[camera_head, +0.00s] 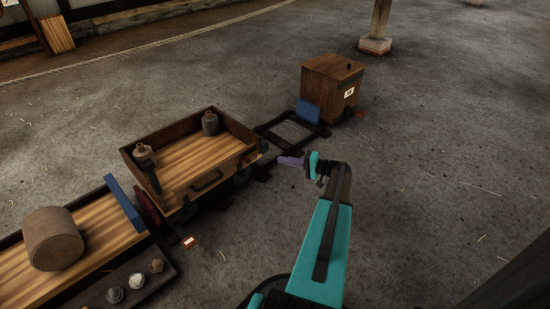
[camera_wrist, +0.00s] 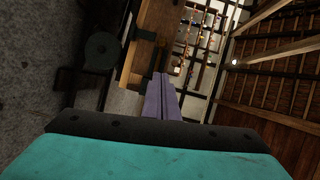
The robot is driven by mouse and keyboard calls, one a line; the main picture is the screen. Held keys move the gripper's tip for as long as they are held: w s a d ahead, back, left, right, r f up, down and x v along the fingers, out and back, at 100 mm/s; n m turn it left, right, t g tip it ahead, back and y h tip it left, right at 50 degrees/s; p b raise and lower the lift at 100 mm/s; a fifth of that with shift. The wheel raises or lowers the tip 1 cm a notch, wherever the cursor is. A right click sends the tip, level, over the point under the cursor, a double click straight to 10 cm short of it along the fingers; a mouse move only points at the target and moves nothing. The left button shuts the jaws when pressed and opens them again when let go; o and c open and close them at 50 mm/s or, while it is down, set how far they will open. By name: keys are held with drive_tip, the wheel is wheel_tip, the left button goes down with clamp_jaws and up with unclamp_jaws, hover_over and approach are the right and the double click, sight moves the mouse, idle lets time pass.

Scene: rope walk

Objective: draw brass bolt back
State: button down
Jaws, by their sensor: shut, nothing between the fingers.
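My gripper (camera_head: 288,160) has purple fingers, held together with nothing between them. It is in the air just right of the wooden cart (camera_head: 200,168), pointing left toward the cart's right end. In the wrist view the fingers (camera_wrist: 161,82) point at the cart's wooden side, shown turned on its side. A small yellowish fitting (camera_wrist: 160,41) sits on that side just beyond the fingertips; it may be the brass bolt, but it is dark and small. I cannot tell whether the fingers touch it. In the head view the bolt is not clear.
A wooden box (camera_head: 332,82) stands beyond a short track. Floor at the right is clear.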

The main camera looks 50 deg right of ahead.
drive_tip(key=shift+v, duration=0.85)
